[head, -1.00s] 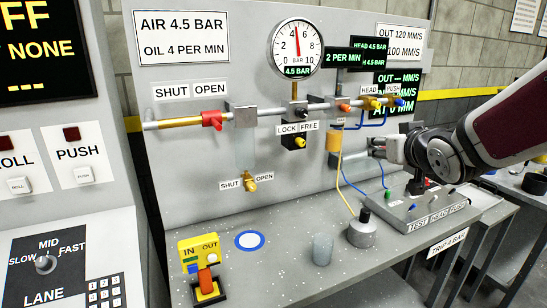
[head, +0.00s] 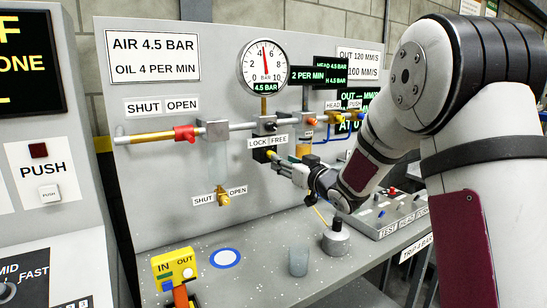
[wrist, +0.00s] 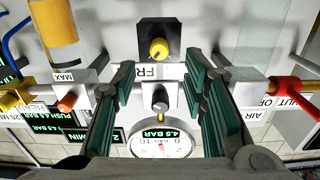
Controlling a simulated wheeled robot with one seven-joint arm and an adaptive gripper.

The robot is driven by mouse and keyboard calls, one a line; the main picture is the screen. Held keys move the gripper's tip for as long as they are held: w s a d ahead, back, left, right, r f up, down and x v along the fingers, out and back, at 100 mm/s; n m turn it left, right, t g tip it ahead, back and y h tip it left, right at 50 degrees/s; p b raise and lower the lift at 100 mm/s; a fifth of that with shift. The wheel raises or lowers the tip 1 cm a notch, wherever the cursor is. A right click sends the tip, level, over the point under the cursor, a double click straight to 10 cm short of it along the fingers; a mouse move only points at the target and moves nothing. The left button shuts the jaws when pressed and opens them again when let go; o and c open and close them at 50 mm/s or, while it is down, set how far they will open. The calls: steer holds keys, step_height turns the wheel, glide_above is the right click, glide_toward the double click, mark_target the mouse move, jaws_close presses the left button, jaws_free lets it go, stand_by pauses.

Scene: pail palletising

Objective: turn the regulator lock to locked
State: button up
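The regulator lock is a black box with a yellow knob (wrist: 159,50), below the LOCK/FREE label (head: 268,142). Its black box (head: 261,155) shows at my gripper's tip in the head view. The wrist view is upside down; part of the label (wrist: 150,71) shows there, the rest hidden by a finger. My gripper (wrist: 160,82) is open and empty, with its green-padded fingers apart and the knob seen between and beyond them. In the head view my gripper (head: 281,165) is close to the lock; contact cannot be told. Which side the knob points to is unclear.
The gauge (head: 264,66) reads 4.5 bar. A regulator with a dark knob (wrist: 160,98) sits by the lock. The red valve handle (head: 184,133) is left, and the orange (wrist: 68,101) knob is nearby on the pipe. A grey cup (head: 298,262) stands on the bench.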

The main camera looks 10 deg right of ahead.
steer(key=x, duration=0.6)
steer(key=shift+w, duration=0.3)
jaws_close()
